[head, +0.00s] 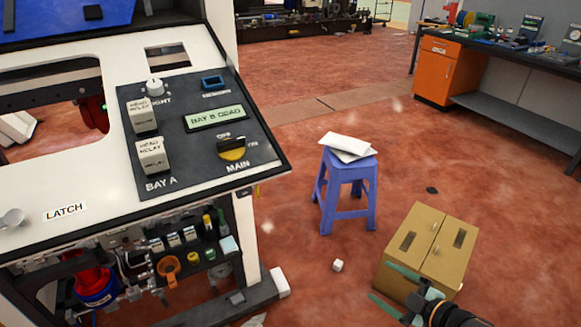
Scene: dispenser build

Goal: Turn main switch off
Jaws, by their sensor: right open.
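The main switch (232,149) is a black handle on a yellow round base, on the dark control panel (190,168) at the upper left. MAIN is printed below it, OFF above it and ON to its right. Its handle lies roughly crosswise, with its right end towards the ON mark. My right gripper (392,288) is at the bottom right, its two greenish fingers apart, with nothing visible between them. It is well away from the switch, in front of the cardboard box in the picture. My left gripper does not show.
The panel also has a display (215,117) reading BAY B DEAD, two white head relays (152,155) and a white knob (155,87). A blue stool (346,190) with papers and a cardboard box (440,235) stand right of the machine. Red floor between is mostly clear.

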